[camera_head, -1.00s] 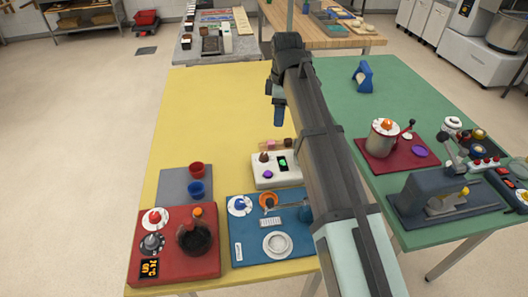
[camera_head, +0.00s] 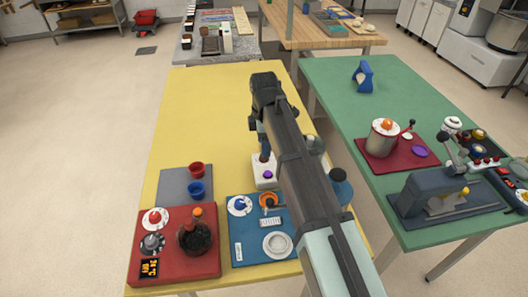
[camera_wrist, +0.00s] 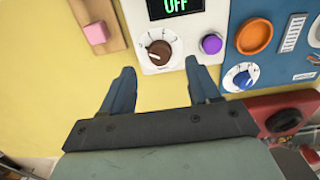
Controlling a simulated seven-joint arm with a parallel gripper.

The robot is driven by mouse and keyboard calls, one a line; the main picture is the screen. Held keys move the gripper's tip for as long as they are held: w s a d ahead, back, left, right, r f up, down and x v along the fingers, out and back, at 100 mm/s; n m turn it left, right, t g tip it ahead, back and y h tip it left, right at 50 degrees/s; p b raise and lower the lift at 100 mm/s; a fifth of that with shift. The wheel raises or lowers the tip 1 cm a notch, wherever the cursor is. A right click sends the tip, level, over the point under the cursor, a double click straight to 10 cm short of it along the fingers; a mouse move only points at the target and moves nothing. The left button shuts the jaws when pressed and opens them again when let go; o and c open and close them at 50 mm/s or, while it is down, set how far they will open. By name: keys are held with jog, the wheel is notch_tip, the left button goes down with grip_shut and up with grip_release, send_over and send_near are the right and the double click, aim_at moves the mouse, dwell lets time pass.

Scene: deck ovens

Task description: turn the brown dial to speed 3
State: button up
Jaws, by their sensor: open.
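The brown dial (camera_wrist: 160,52) sits on a white box (camera_wrist: 183,15) in the wrist view. A pale ring with tick marks surrounds it; I cannot read its numbers. The green display (camera_wrist: 175,5) above it reads OFF. A purple button (camera_wrist: 211,44) is to its right. My gripper (camera_wrist: 160,70) is open and empty, its blue fingertips just short of the dial on either side in the picture. In the head view my gripper (camera_head: 264,150) is over the white box (camera_head: 265,183) and hides the dial and display there.
A blue panel (camera_head: 250,250) with a blue knob (camera_head: 240,203) and an orange ring stands close by. A pink block (camera_wrist: 96,33) on a wooden strip lies left of the dial. A red station (camera_head: 190,265) holds a flask. The far yellow table is clear.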

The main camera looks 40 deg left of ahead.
jog(key=shift+f, duration=2.15)
jog(key=c, duration=1)
